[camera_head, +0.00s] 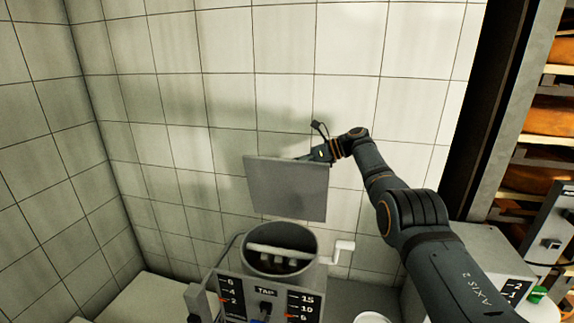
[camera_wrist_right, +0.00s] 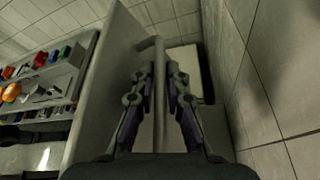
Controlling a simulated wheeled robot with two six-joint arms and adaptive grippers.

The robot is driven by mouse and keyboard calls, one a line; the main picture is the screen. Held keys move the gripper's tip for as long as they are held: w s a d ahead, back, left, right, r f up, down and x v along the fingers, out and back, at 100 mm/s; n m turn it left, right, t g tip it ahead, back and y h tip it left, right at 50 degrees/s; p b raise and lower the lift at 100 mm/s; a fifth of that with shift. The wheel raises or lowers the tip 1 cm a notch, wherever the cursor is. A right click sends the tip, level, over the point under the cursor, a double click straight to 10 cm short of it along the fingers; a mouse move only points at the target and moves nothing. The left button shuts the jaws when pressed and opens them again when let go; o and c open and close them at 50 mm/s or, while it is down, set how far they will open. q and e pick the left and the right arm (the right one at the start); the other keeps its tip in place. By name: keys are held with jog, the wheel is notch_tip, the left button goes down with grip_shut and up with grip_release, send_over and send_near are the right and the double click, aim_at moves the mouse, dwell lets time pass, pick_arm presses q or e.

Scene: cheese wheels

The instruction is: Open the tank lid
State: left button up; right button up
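The tank (camera_head: 281,262) is a round grey vessel standing low in the middle of the head view. Its mouth is uncovered, and a pale bar and dark shapes show inside. The tank lid (camera_head: 287,187) is a flat grey square plate, raised and standing nearly upright above and behind the mouth. It also shows edge-on in the wrist view (camera_wrist_right: 108,85). My right gripper (camera_wrist_right: 160,72) is on the lid's back side, its two fingers close around the grey lid handle (camera_wrist_right: 158,46). In the head view the fingertips are hidden behind the lid. My left gripper is not in view.
A tiled wall (camera_head: 220,110) stands close behind the lid and my right arm. A control panel (camera_head: 265,300) with scales is in front of the tank. A white crank (camera_head: 343,250) sticks out at its right. Shelves with cheese wheels (camera_head: 545,121) are at the far right.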

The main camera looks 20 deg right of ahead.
jog(key=shift+o, duration=0.2)
jog(key=shift+w+d, duration=0.1)
jog(key=shift+d, duration=0.1)
jog(key=v, duration=0.7)
jog(key=shift+d+r, duration=0.15)
